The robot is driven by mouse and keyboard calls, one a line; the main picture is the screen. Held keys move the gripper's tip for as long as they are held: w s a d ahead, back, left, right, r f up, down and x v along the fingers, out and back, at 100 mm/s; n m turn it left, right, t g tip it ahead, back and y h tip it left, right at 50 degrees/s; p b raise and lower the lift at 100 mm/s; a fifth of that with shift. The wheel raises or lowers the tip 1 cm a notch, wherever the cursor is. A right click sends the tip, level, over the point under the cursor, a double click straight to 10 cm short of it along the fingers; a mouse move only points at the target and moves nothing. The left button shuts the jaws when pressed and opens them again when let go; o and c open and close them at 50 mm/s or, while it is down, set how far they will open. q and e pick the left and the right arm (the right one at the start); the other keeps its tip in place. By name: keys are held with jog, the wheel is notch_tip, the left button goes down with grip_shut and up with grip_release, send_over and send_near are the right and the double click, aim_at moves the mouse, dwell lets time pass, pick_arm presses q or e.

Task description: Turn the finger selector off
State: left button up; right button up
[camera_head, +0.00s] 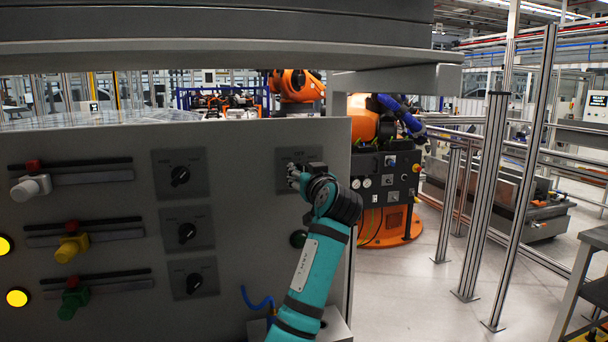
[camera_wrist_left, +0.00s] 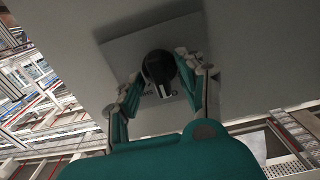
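A square grey selector plate (camera_head: 286,157) is at the upper right of the grey panel, with my left gripper (camera_head: 293,178) in front of it. The gripper hides its knob in the head view. In the left wrist view, the black selector knob (camera_wrist_left: 158,68) with a light pointer mark stands on its plate (camera_wrist_left: 120,50). The two fingers of my left gripper (camera_wrist_left: 160,82) are spread on either side of the knob. The right finger is close to it; contact is unclear. My right gripper is not in view.
The panel (camera_head: 245,220) also holds several other black rotary selectors, including one at the top (camera_head: 180,175). Sliders with white (camera_head: 31,187), yellow (camera_head: 71,246) and green (camera_head: 74,300) handles are at left. A thick grey ledge (camera_head: 230,55) overhangs the panel.

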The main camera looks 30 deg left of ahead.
pick_arm(q)
jog(key=v, duration=1.2)
dwell(0.3)
